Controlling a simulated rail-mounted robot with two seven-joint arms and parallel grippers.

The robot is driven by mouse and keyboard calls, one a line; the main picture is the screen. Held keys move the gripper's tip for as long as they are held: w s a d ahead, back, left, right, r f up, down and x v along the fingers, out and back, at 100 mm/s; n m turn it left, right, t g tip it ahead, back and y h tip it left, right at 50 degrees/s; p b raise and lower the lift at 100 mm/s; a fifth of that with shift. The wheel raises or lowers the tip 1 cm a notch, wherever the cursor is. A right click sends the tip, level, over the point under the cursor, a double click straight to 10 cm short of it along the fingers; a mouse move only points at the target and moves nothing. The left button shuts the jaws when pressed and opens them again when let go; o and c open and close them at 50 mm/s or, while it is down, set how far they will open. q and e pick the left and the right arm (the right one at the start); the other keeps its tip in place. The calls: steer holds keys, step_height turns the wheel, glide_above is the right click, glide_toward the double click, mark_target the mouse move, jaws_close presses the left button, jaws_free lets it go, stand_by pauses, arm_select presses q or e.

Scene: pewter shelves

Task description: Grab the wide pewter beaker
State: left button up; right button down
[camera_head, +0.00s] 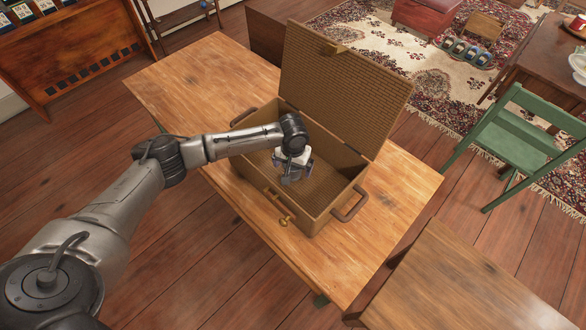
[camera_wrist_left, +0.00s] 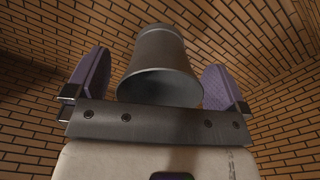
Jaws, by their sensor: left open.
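The wide pewter beaker (camera_wrist_left: 160,62) shows in the left wrist view as a grey metal cup with its wide mouth toward the camera. It lies between the two purple-padded fingers of my left gripper (camera_wrist_left: 158,85). The fingers are open, with a gap visible on each side of the beaker. In the head view my left gripper (camera_head: 292,170) is over the inside of the open wicker basket (camera_head: 316,222). The beaker is hard to make out there, hidden by the gripper. My right gripper does not show.
The basket stands on a wooden table (camera_head: 195,80), its lid (camera_head: 345,85) raised at the back. Its walls surround my gripper closely. A handle (camera_head: 350,206) sticks out at the right. A green chair (camera_head: 515,140) and another wooden table (camera_head: 470,285) are to the right.

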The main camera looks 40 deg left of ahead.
arm_select(q)
steer(key=shift+f, duration=0.6)
steer(key=c, duration=1.1)
steer(key=shift+r, duration=0.15)
